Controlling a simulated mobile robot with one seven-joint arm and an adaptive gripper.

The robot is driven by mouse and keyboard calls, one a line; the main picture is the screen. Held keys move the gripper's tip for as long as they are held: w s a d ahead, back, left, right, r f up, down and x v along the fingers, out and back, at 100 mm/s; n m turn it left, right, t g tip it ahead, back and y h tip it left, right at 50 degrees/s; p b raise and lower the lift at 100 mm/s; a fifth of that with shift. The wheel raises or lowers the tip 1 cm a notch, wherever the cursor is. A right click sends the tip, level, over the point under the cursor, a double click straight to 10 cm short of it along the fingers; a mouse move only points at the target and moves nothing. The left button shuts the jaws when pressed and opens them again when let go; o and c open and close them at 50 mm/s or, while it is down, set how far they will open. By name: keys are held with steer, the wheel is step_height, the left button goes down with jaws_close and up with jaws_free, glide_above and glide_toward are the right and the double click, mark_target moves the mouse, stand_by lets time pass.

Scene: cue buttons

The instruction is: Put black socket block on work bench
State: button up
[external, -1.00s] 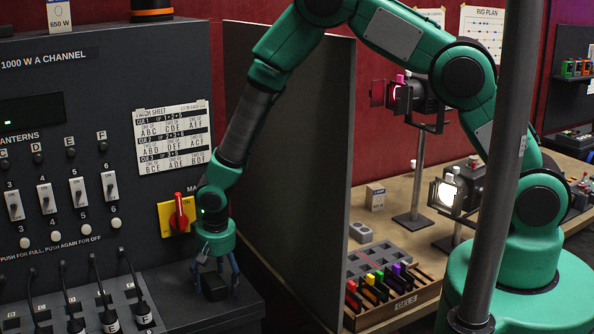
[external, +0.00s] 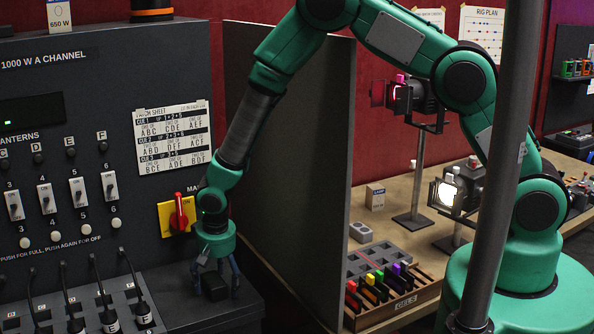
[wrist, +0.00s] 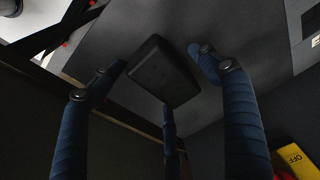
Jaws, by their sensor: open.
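The black socket block (external: 214,286) rests on the dark ledge at the foot of the control panel, below the red rotary switch. My gripper (external: 216,284) points down over it, with blue fingers on either side of it. In the wrist view the block (wrist: 160,70) lies between the open fingers of my gripper (wrist: 160,85), and I see gaps between it and the side fingers. Whether the third finger touches it I cannot tell. The wooden work bench (external: 392,226) stands to the right, beyond the grey partition.
The tall grey partition (external: 300,150) stands between the panel and the bench. The bench holds a gels box (external: 400,308), a grey block (external: 361,231), a small carton (external: 375,196) and lamps on stands. Cables (external: 100,290) plug in left of my gripper. A red switch (external: 179,213) is close behind.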

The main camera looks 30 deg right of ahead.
stand_by(0.4)
steer(key=c, duration=1.5)
steer(key=shift+o, duration=0.2)
steer(key=shift+r+p, duration=0.2)
steer(key=shift+p, duration=0.3)
steer(key=shift+r, duration=0.25)
step_height(320, 180, up, 28)
steer(key=b, duration=0.3)
steer(key=shift+f, duration=0.2)
